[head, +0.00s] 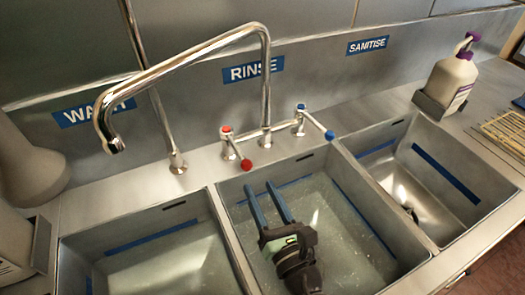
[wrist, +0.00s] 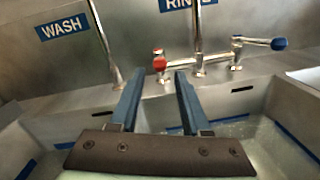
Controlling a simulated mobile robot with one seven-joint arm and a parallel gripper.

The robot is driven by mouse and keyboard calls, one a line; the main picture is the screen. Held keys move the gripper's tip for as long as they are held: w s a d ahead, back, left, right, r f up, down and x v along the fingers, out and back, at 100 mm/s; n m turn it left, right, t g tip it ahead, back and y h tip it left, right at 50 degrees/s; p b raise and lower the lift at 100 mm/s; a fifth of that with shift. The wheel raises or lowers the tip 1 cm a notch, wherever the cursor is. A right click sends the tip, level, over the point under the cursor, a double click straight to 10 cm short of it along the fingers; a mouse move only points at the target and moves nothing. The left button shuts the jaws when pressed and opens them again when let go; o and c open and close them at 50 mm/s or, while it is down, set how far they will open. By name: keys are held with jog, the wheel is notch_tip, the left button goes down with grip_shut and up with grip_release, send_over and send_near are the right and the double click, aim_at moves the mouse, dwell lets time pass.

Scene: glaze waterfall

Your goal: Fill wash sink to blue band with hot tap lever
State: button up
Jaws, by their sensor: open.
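The wash sink (head: 232,262) is at the left in the head view, under the WASH label, with a blue band (head: 160,239) on its back wall. I cannot tell its water level. The hot tap lever has a red knob (head: 246,165) and stands behind the middle sink. My gripper (head: 262,187) is open and empty above the middle sink, its blue fingers pointing towards the taps. In the wrist view my gripper (wrist: 158,74) has the red knob (wrist: 159,64) showing between its fingertips, apart from them. The spout (head: 112,143) hangs towards the wash side; no flow shows.
The middle sink (head: 335,165) holds pale water. The sanitise sink (head: 437,245) is at the right. The blue cold lever (head: 329,134) is right of the red one. A tall pipe (head: 177,163) rises left of the taps. A purple-capped bottle (head: 450,80) stands at the back right.

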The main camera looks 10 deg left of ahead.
aim_at(240, 153)
jog(key=shift+n+g+y, duration=0.3)
jog(key=shift+n+g, duration=0.3)
jog(key=x, duration=0.8)
jog(key=f+x, duration=0.1)
jog(key=x, duration=0.3)
jog(key=shift+w+a, duration=0.1)
jog(key=shift+w, duration=0.25)
grip_shut()
dwell(0.4)
